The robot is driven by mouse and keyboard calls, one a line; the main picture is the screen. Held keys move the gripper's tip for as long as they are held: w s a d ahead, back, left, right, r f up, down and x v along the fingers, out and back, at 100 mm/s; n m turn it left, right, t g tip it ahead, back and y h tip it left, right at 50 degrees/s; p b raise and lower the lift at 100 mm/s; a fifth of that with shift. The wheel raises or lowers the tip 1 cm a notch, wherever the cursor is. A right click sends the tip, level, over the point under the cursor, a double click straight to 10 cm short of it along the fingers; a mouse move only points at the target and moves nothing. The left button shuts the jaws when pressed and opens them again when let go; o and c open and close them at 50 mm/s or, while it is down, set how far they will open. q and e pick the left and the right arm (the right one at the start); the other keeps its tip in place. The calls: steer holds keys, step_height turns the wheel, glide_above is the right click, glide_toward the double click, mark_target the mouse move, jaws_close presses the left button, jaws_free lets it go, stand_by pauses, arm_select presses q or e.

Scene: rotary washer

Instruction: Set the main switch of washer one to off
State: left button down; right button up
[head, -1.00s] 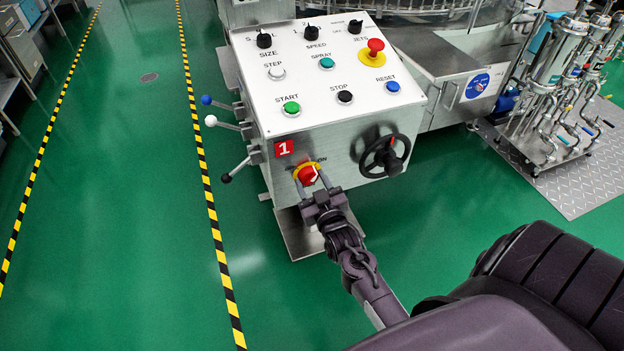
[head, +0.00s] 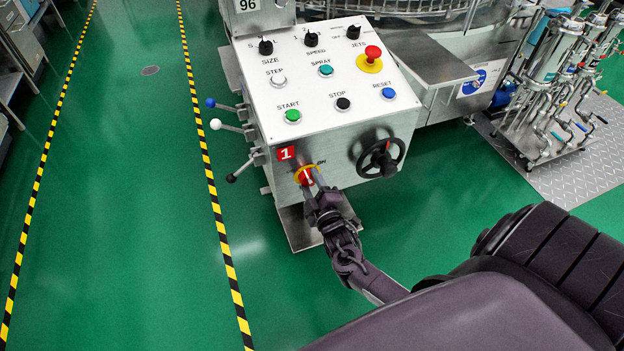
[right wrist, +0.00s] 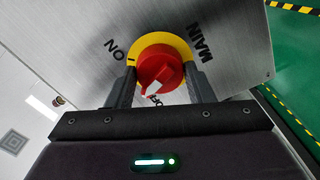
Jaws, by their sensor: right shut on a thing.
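The main switch (head: 306,175) is a red knob on a yellow disc, low on the front of washer one's control box (head: 335,150), under the red "1" label (head: 286,153). My right gripper (head: 309,180) is shut on the knob, its arm coming up from the lower right. In the right wrist view, one finger lies on each side of the red knob (right wrist: 160,68). There the knob's white mark points down, toward a partly hidden label at the lower edge of the disc. "ON" reads to the left and "MAIN" to the right. My left gripper is out of view.
A black handwheel (head: 381,158) sits right of the switch. Levers (head: 228,126) with blue, white and black knobs stick out on the left. Push buttons and a red emergency stop (head: 371,55) are on the top panel. Green floor (head: 130,220) is clear to the left.

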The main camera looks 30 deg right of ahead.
steer(key=n+p, duration=0.1)
steer(key=n, duration=0.2)
steer(key=shift+n+p, duration=0.3)
steer(key=shift+n, duration=0.1)
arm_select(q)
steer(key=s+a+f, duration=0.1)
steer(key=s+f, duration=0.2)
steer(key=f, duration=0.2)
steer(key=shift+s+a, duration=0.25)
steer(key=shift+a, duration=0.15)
arm_select(e)
steer(key=shift+n, duration=0.7)
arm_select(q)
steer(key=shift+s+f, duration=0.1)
arm_select(e)
steer(key=o, duration=1)
steer(key=shift+c, duration=0.2)
arm_select(q)
steer(key=shift+p, duration=0.3)
